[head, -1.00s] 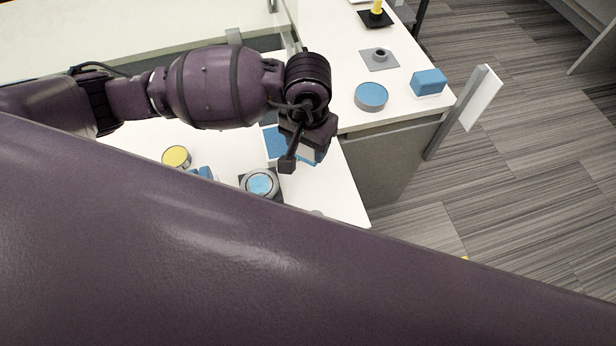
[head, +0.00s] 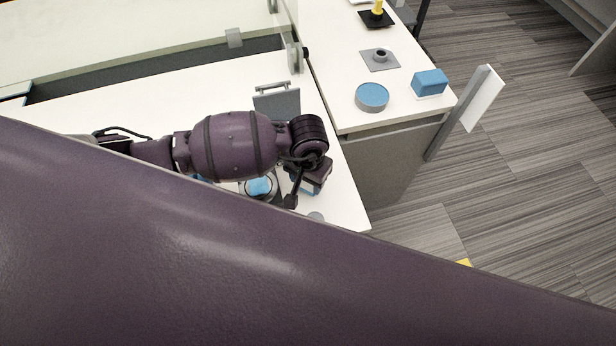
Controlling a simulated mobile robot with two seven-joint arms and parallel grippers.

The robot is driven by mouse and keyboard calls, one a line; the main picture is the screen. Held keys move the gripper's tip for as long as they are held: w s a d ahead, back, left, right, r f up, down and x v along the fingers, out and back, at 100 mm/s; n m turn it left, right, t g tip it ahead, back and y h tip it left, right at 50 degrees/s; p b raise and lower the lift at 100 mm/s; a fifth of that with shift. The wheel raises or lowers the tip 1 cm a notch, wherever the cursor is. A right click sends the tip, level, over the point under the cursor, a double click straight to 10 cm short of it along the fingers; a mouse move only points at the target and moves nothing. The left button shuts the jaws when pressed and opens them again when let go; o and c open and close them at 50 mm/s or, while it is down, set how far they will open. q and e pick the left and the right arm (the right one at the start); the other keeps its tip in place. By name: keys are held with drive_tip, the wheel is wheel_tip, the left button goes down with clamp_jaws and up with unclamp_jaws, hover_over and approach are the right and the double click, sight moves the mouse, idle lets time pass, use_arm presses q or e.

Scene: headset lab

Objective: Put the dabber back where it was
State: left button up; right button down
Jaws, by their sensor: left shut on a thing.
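My left gripper (head: 304,190) is over the right end of the near white table, pointing down. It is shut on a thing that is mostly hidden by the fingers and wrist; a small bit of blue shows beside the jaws. I cannot make out the dabber's shape. Just left of the gripper, a round grey dish (head: 243,189) with a light blue inside (head: 258,186) is partly covered by my arm. A grey square plate with a raised ring (head: 380,54) stands empty on the right table. My right gripper is not in view.
The right table (head: 338,85) holds a round blue-topped tin (head: 372,96), a blue block (head: 429,82) and a yellow piece on a black base (head: 377,18). A grey upright panel (head: 277,104) stands behind my wrist. A post with a white plate (head: 482,100) stands at the table's right edge.

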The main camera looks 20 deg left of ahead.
use_arm(q)
drive_tip(key=shift+f, duration=0.2)
drive_tip(key=o, duration=0.8)
drive_tip(key=shift+r, duration=0.15)
wheel_tip(320, 180, up, 12)
drive_tip(key=shift+r, duration=0.1)
idle(0.4)
